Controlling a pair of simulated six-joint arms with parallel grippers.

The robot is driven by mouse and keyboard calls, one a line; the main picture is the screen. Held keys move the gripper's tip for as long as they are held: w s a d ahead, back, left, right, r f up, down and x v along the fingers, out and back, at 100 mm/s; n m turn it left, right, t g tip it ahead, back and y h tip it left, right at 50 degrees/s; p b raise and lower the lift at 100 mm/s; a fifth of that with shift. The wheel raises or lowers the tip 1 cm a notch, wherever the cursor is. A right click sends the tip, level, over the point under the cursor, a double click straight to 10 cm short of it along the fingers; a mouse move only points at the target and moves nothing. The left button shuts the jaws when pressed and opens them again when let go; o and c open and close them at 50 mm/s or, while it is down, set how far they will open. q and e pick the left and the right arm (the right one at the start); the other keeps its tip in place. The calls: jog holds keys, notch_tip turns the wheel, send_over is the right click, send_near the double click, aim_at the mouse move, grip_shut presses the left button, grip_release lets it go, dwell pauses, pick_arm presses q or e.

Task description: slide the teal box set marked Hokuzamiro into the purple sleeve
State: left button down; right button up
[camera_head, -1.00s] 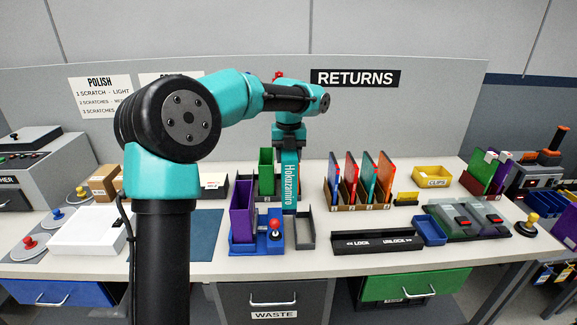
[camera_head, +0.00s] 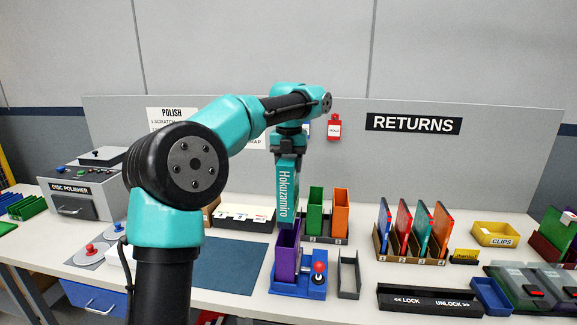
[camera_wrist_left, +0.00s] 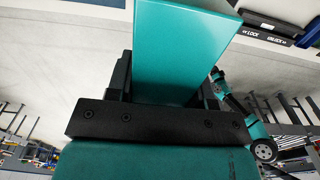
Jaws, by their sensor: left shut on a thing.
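The teal box set marked Hokuzamiro (camera_head: 285,190) hangs upright from my left gripper (camera_head: 288,150), which is shut on its upper end. The purple sleeve (camera_head: 286,262) stands upright, open end up, in a blue fixture (camera_head: 300,287). The box's lower end overlaps the sleeve's mouth; I cannot tell whether it is inside or just above and behind the rim. In the left wrist view the teal box (camera_wrist_left: 180,45) stretches away past the black jaw (camera_wrist_left: 155,120), and the sleeve is hidden. My right gripper is not seen.
A red-knobbed lever (camera_head: 319,270) stands on the fixture right beside the sleeve. A grey open holder (camera_head: 348,276) is to its right. Green (camera_head: 315,208) and orange (camera_head: 341,212) sleeves stand close behind. A dark blue mat (camera_head: 225,265) lies clear at left.

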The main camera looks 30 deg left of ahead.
pick_arm(q)
jog(key=shift+f, duration=2.85)
notch_tip(320, 180, down, 15)
dwell(3.9)
jog(key=shift+c, duration=2.2)
grip_release()
